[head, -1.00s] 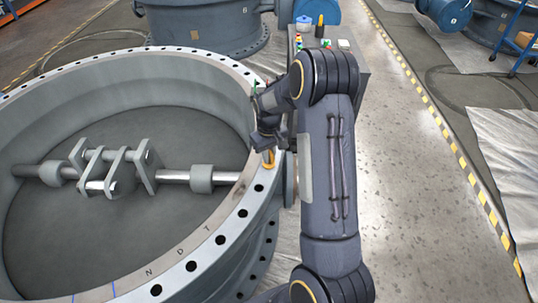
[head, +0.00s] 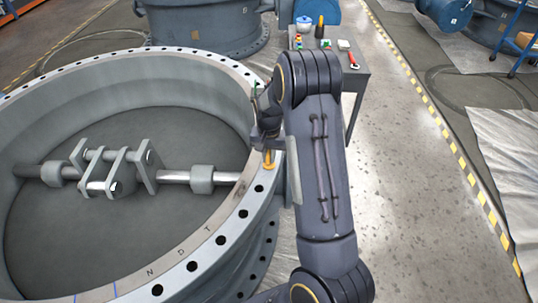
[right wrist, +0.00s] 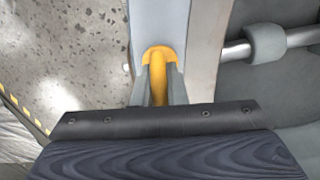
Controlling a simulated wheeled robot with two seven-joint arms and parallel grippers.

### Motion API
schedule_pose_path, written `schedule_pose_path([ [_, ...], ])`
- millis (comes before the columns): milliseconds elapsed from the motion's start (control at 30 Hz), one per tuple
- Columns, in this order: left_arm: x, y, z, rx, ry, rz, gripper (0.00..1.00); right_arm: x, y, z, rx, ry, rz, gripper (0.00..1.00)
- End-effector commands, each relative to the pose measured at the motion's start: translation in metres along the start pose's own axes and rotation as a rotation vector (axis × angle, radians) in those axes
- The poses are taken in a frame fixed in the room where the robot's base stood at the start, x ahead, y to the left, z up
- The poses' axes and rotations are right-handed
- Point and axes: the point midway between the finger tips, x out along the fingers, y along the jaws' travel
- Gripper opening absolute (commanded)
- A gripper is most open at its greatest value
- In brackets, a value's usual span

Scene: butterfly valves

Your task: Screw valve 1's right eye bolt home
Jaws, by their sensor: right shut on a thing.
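Valve 1 (head: 215,240) is a large grey ring lying flat, with a row of bolt holes in its rim and a shaft with a bracketed disc hub (head: 115,175) inside. The yellow eye bolt (head: 269,160) stands upright at the right side of the rim, its base at the flange. It also shows in the right wrist view (right wrist: 158,75). My right gripper (head: 268,146) is above the rim, its fingers on both sides of the eye bolt and shut on it. The fingers partly hide the bolt's upper part; its thread is not visible. My left gripper is not in view.
A grey table (head: 352,75) with small tools, a bowl and a red-handled item stands behind my right arm. Another valve (head: 205,25) lies behind. Floor to the right is clear up to a yellow-black line (head: 440,130).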

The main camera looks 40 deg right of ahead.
Motion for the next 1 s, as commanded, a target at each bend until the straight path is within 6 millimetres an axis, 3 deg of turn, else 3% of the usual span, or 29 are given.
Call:
schedule_pose_path([
  [567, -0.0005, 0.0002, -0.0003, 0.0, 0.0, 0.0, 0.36, -0.0011, -0.0006, -0.0014, 0.035, 0.005, -0.003, 0.0],
  [600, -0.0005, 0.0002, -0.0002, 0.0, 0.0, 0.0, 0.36, -0.0011, -0.0006, -0.0015, 0.034, 0.005, -0.003, 0.15],
  [733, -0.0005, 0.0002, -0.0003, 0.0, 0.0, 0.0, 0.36, -0.0008, -0.0004, -0.0011, 0.034, 0.004, -0.002, 0.32],
  [1000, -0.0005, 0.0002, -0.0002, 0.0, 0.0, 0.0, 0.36, -0.0006, -0.0001, -0.0005, 0.033, 0.002, -0.001, 0.34],
])
